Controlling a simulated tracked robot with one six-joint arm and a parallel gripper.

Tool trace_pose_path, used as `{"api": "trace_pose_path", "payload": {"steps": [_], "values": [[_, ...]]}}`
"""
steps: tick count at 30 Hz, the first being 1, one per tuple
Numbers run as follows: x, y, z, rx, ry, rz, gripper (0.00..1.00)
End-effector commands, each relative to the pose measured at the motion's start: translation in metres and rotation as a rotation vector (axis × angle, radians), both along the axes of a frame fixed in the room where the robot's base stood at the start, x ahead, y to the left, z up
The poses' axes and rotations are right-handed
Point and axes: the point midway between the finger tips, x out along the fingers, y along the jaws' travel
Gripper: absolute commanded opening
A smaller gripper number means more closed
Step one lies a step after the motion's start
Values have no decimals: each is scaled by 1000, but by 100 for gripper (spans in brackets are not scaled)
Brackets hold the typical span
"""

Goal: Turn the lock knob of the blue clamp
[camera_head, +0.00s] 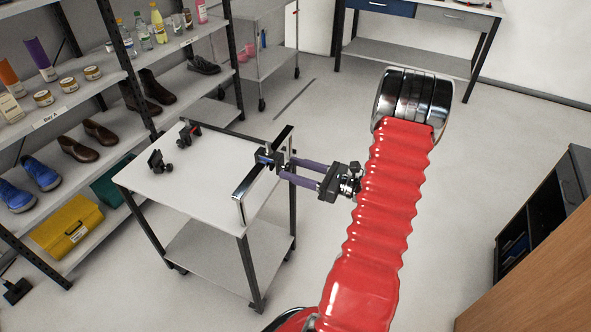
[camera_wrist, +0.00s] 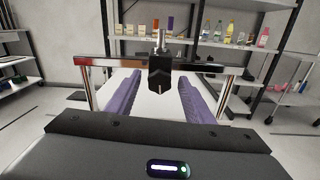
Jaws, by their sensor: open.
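The blue clamp (camera_head: 263,160) is at the right edge of the white-topped cart in the head view, mounted at the chrome bar (camera_head: 247,182). Only a little blue shows. In the wrist view a dark block with a metal stem (camera_wrist: 160,72) stands centred on the chrome bar (camera_wrist: 112,62); its blue face is not visible there. My gripper (camera_head: 286,168) has two purple fingers and is open. Its fingertips point at the clamp from the right. In the wrist view the fingers lie left and right of the dark block, with a gap on each side. I cannot tell contact or the knob's angle.
Two other dark clamps, one nearer (camera_head: 159,161) and one farther (camera_head: 187,133), are on the cart top (camera_head: 190,185). Shelves with shoes (camera_head: 80,150) and bottles stand at the left. A grey cart (camera_head: 258,58) is behind. The floor right of the cart is open.

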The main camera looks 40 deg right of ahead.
Motion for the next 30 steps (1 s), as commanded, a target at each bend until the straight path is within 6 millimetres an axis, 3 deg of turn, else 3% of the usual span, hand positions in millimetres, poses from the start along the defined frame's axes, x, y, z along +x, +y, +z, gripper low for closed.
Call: {"api": "trace_pose_path", "payload": {"steps": [3,21,30], "values": [[0,0,0,0,0,0,48],[0,0,0,0,0,0,6],[0,0,0,-24,-10,0,6]]}}
